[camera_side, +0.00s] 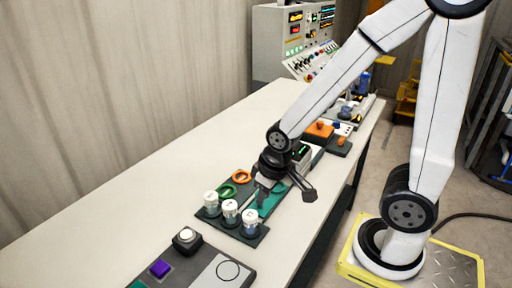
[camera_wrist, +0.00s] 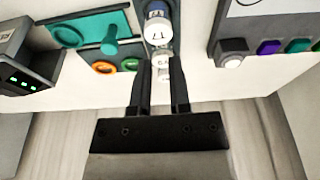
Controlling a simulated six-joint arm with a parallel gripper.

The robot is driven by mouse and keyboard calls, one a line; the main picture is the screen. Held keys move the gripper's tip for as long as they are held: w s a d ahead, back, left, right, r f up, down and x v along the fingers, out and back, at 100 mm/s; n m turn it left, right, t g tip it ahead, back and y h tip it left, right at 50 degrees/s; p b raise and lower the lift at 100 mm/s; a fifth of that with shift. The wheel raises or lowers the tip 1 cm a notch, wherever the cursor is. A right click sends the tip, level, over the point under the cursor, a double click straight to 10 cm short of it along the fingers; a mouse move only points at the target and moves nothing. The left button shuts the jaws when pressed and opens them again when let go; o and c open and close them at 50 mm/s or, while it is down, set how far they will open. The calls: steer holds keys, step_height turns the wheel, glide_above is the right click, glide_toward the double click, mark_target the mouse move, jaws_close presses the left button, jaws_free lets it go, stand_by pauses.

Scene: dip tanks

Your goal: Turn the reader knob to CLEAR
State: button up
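No knob is marked CLEAR in either view, and no label for the reader knob can be read. A white round knob or button (camera_side: 186,236) on a small dark block sits on the grey panel at the front; it also shows in the wrist view (camera_wrist: 233,51). A dark device with green lights (camera_wrist: 22,74) is at the left of the wrist view; a green display (camera_side: 303,150) shows behind my gripper in the side view. My gripper (camera_wrist: 159,63) is open, pointing down over the vial rack, with a gap between its fingers.
A green ring (camera_side: 227,190), an orange ring (camera_side: 242,176) and a teal plate (camera_wrist: 88,27) with a teal handle (camera_wrist: 110,40) are close by. The table (camera_side: 150,195) is clear at left.

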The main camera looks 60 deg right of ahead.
steer(key=o, duration=0.7)
steer(key=shift+r, duration=0.25)
steer(key=shift+o, duration=0.4)
steer(key=shift+r, duration=0.25)
steer(key=w+d+r+m+g, duration=0.1)
steer(key=w+d+r+m, duration=0.25)
steer(key=w+d, duration=0.2)
steer(key=w+d+r+m+g, duration=0.1)
steer(key=w+d+r+m, duration=0.25)
steer(key=d, duration=0.35)
steer(key=w+d+m+y, duration=0.25)
steer(key=d+m, duration=0.45)
steer(key=d, duration=0.6)
steer(key=s+d+f+m+y, duration=0.1)
steer(key=s+d+f+m, duration=0.2)
steer(key=d, duration=0.7)
steer(key=s+d+m+y, duration=0.1)
steer(key=s+d+m, duration=0.25)
steer(key=d, duration=0.55)
step_height(320, 180, down, 9)
steer(key=shift+w+t, duration=0.3)
steer(key=shift+w, duration=0.1)
